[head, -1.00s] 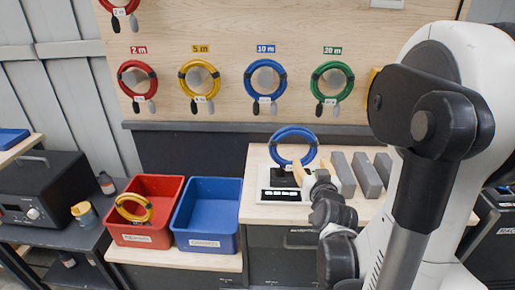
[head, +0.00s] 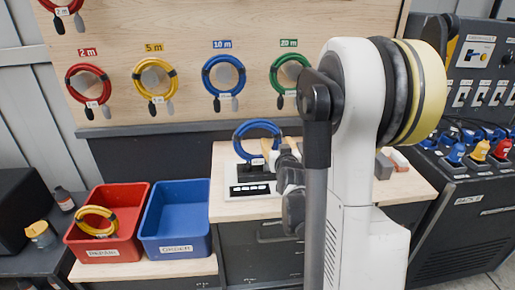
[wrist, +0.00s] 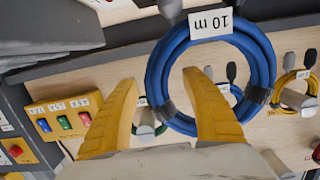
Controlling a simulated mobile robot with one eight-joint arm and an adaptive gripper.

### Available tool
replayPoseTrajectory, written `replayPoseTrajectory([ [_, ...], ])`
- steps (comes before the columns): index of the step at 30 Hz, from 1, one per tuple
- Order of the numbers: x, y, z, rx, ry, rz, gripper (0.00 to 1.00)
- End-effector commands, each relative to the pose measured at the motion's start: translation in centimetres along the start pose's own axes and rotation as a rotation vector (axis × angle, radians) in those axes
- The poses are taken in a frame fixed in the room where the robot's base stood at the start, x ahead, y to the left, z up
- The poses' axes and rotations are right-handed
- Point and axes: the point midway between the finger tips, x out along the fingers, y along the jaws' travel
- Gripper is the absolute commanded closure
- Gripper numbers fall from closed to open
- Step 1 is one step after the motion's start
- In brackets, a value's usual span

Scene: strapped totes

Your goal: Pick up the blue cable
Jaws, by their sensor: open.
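A coiled blue cable (head: 256,128) with black bands stands upright on a small device on the wooden counter. Its tag shows in front at its lower part. In the wrist view the blue cable (wrist: 262,62) is large and close, with an upside-down "10 m" tag. My gripper (wrist: 160,76) is open, its two yellow fingers apart. One side of the ring shows between the fingers, and the right finger overlaps the ring's opening. I cannot tell whether they touch. In the head view my gripper (head: 271,152) is at the ring's lower right, partly hidden by my arm.
Another blue cable (head: 224,76) hangs on the board under "10 m", between yellow (head: 155,79) and green (head: 290,74) ones. A red bin (head: 119,247) holding a yellow cable and an empty blue bin (head: 180,215) stand left. A dark cabinet (head: 462,225) is right.

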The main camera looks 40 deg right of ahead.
Motion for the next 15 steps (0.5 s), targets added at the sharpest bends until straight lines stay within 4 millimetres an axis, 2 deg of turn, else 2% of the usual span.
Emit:
replayPoseTrajectory([
  [4, -0.03, -0.01, -0.05, 0.000, 0.000, 0.000, 0.45],
  [5, -0.03, -0.01, -0.06, 0.000, 0.000, 0.000, 0.49],
  [9, -0.05, 0.00, -0.05, 0.000, 0.000, 0.000, 0.92],
  [10, -0.05, -0.01, -0.05, 0.000, 0.000, 0.000, 1.00],
  [15, -0.06, 0.00, -0.16, 0.002, 0.002, 0.000, 1.00],
])
